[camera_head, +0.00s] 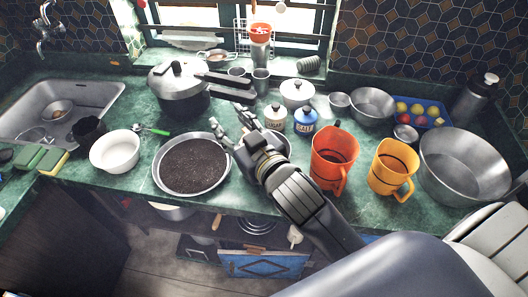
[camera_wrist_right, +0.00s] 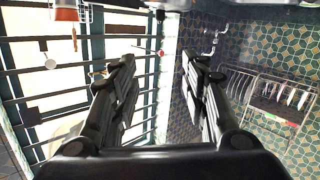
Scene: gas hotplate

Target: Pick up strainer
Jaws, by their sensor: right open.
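I cannot tell for certain which thing is the strainer. A small round utensil hangs by the window bars (camera_head: 280,7); a pale round-ended utensil (camera_wrist_right: 50,62) hangs there in the right wrist view too. My right gripper (camera_head: 230,119) is open and empty, its fingers pointing up and away above the counter, near the far right rim of the pan of dark grains (camera_head: 194,167). In the right wrist view its two fingers (camera_wrist_right: 157,65) stand apart with nothing between them, facing the window and tiled wall. My left gripper is not in view.
A pressure cooker (camera_head: 180,88), a white bowl (camera_head: 115,150), an orange mug (camera_head: 332,160), a yellow mug (camera_head: 392,168) and a large steel bowl (camera_head: 465,165) crowd the green counter. A sink (camera_head: 95,92) lies at left. Small jars stand just beyond my right gripper.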

